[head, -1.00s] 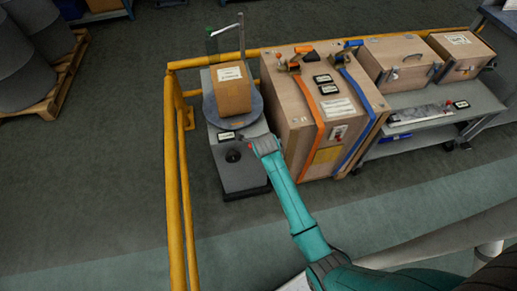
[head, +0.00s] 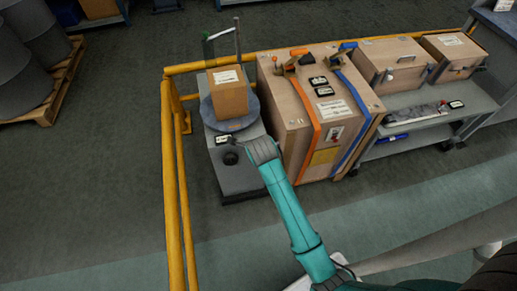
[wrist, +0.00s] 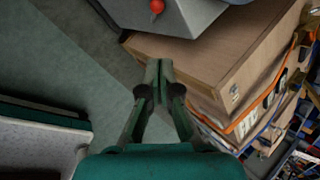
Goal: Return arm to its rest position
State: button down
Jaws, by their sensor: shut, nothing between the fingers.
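My gripper (wrist: 158,70) is in the middle of the wrist view, its two dark green fingers closed together with nothing between them. It points toward the side of a large plywood crate (wrist: 200,72), with the grey pedestal at the top of that view; I cannot tell the gap. In the head view, my teal arm (head: 290,210) reaches up from the bottom right. Its dark wrist end (head: 263,150) appears between the pedestal and the crate; the fingers are not clearly visible there.
A brown carton (head: 228,97) sits on a round plate on the grey pedestal (head: 240,180). The strapped crate (head: 290,120) stands to its right, then a grey bench (head: 470,100) with two wooden cases. A yellow rail (head: 172,200) runs along the left. Floor in front is clear.

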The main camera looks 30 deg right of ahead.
dwell(0.5)
jog(key=s+a+f+n+t+y, duration=0.1)
jog(key=s+a+f+n+t, duration=0.15)
jog(key=s+n, duration=0.65)
jog(key=s+a+f+n+t+y, duration=0.15)
jog(key=s+a+n, duration=0.3)
jog(key=s, duration=0.85)
jog(key=s+a+r+n+t, duration=0.2)
jog(key=s+r+n+t, duration=0.2)
jog(key=s+r+n, duration=1)
jog(key=s+r, duration=0.5)
jog(key=shift+r+t, duration=0.15)
jog(key=shift+t, duration=0.25)
